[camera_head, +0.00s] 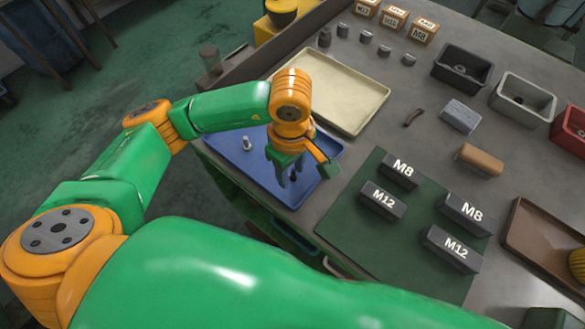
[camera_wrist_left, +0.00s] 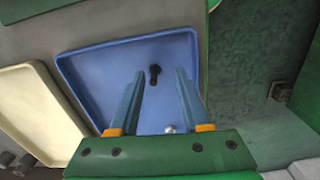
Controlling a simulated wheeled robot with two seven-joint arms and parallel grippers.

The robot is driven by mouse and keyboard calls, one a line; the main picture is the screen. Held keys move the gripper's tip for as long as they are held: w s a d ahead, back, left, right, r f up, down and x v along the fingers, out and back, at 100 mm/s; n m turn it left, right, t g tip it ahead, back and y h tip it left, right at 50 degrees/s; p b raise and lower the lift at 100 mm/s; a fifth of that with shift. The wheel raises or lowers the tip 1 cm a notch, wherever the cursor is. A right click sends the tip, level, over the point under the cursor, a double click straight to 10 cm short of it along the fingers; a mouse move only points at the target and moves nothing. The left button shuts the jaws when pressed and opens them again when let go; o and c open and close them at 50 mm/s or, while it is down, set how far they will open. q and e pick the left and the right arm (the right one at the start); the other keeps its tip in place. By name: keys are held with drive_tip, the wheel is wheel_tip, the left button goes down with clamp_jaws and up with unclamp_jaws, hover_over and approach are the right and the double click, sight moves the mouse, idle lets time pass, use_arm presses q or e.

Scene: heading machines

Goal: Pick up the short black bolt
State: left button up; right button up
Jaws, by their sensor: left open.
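The short black bolt (camera_wrist_left: 154,74) lies in the blue tray (camera_wrist_left: 90,75) and shows between and beyond my left fingertips in the left wrist view. In the head view the black bolt (camera_head: 293,177) shows small beside the fingers over the blue tray (camera_head: 226,158). My left gripper (camera_wrist_left: 158,76) is open and empty, pointing down at the tray; it also shows in the head view (camera_head: 289,178). A silver bolt (camera_head: 247,143) stands in the tray left of the gripper, and its head (camera_wrist_left: 169,129) shows near the finger bases. My right gripper is not in view.
A cream tray (camera_head: 350,110) lies beyond the blue one. A green mat (camera_head: 360,230) holds black blocks marked M8 and M12 (camera_head: 382,200) to the right. Bins (camera_head: 462,68), a grey block (camera_head: 460,115) and a brown brush-like block (camera_head: 479,160) stand farther right.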

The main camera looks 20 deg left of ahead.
use_arm(q)
drive_tip(key=shift+w+d+f, duration=0.15)
drive_tip(key=shift+w+f, duration=0.1)
drive_tip(key=shift+f, duration=0.15)
drive_tip(key=shift+w+f, duration=0.15)
drive_tip(key=shift+w, duration=0.15)
drive_tip(key=shift+c, duration=0.3)
drive_tip(key=shift+s, duration=0.25)
clamp_jaws()
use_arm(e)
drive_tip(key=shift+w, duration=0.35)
use_arm(q)
drive_tip(key=shift+w, duration=0.15)
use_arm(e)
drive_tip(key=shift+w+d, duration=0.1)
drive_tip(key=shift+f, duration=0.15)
